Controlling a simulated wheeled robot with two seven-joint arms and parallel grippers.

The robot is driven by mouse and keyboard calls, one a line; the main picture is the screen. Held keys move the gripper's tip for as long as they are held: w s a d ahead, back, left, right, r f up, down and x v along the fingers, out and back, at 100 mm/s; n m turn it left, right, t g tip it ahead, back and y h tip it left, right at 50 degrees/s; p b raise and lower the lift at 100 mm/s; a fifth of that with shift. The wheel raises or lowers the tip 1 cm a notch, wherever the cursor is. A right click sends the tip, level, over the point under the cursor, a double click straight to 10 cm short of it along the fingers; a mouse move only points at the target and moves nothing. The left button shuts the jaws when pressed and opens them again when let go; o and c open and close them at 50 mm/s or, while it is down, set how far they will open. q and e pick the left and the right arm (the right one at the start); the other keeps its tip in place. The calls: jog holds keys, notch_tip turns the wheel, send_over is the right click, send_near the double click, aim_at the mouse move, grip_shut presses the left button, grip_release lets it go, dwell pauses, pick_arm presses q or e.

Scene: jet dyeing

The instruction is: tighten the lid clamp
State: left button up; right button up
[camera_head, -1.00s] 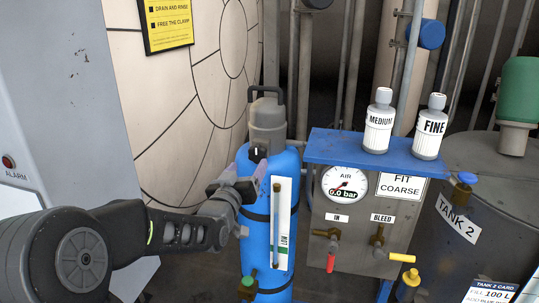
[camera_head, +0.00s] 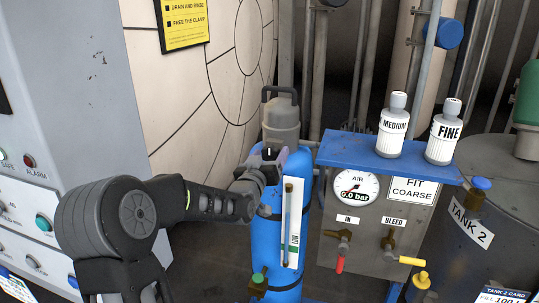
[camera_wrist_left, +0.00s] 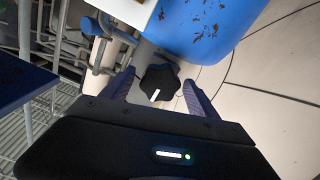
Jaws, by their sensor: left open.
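A blue upright vessel (camera_head: 289,222) stands in the middle of the head view, with a grey lid (camera_head: 281,124) and black handle on top. The lid clamp is a black lobed knob with a white mark (camera_wrist_left: 159,83), seen close up in the left wrist view. In the head view the knob (camera_head: 269,154) is small and partly hidden by my gripper. My left gripper (camera_head: 268,165) is at the knob. In the left wrist view its open fingers (camera_wrist_left: 160,93) stand on either side of the knob; I cannot tell whether they touch it. My right gripper is not in view.
Right of the vessel is a valve panel (camera_head: 374,235) with an air gauge (camera_head: 355,188) reading 0.0 bar. MEDIUM (camera_head: 393,125) and FINE (camera_head: 443,132) bottles stand on its blue shelf (camera_head: 340,150). A grey control cabinet (camera_head: 75,90) stands at left, tank 2 (camera_head: 495,200) at right.

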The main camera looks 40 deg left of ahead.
pick_arm(q)
jog(key=shift+c, duration=0.6)
jog(key=c, duration=1.2)
jog(key=shift+c, duration=0.2)
